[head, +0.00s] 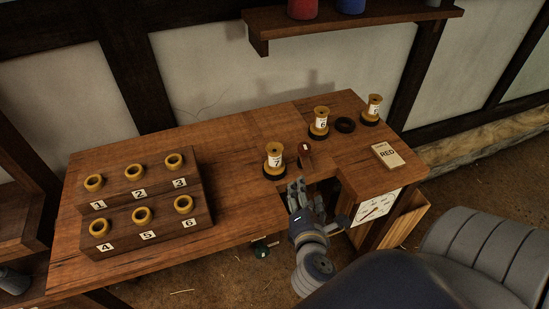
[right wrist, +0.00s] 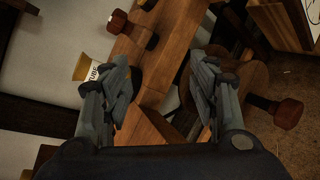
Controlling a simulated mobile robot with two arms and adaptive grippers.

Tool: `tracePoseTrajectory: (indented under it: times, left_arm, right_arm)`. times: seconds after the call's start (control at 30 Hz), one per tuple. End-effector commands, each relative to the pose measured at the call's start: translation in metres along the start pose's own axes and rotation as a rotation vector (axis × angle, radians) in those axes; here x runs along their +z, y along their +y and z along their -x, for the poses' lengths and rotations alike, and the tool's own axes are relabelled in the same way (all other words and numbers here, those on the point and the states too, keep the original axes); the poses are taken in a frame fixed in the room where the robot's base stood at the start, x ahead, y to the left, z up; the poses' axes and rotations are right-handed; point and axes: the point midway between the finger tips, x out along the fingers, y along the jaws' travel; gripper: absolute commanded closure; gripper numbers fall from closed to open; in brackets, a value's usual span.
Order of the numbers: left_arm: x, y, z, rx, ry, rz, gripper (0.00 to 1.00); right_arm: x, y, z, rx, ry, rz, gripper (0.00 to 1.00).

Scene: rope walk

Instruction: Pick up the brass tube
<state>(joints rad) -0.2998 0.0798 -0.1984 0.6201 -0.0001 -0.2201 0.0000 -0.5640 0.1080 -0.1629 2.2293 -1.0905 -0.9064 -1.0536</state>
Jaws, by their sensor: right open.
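I cannot pick out a brass tube for certain in either view. My right gripper (head: 296,190) is at the table's front edge, over a dark opening (head: 322,192) in the tabletop, just in front of the spool labelled 7 (head: 274,162). In the right wrist view its two fingers (right wrist: 165,85) are spread apart, with no held object visible between them. That view shows a labelled spool (right wrist: 90,70) beside the left finger and wood edges below. The gripper partly hides the opening. My left gripper is out of view.
A stepped wooden block (head: 140,222) with several numbered, yellow-rimmed holders stands at left. A dial (head: 376,207) fronts the table.

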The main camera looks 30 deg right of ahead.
Motion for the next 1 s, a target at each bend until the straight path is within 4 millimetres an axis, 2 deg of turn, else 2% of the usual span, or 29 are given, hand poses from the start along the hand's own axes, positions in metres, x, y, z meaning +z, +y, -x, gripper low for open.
tracePoseTrajectory:
  times: [0.1,0.2,0.3,0.4,0.53,0.8,1.0]
  left_arm:
    - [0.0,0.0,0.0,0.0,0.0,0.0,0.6]
    - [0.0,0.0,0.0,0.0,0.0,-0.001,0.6]
    - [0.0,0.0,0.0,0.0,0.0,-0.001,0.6]
    - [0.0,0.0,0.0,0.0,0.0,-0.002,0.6]
    - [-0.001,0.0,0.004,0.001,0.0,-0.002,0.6]
    - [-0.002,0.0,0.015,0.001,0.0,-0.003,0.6]
    - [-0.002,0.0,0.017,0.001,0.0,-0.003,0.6]
  right_arm:
    - [-0.001,0.029,0.001,0.151,-0.065,0.351,0.45]
    - [-0.008,0.048,0.004,0.248,-0.116,0.603,0.45]
    - [-0.016,0.06,0.008,0.314,-0.154,0.784,0.45]
    - [-0.021,0.066,0.011,0.35,-0.177,0.886,0.45]
    - [-0.022,0.073,0.004,0.363,-0.188,0.926,0.45]
    - [-0.022,0.087,-0.032,0.361,-0.188,0.922,0.45]
    - [-0.022,0.089,-0.043,0.361,-0.187,0.921,0.45]
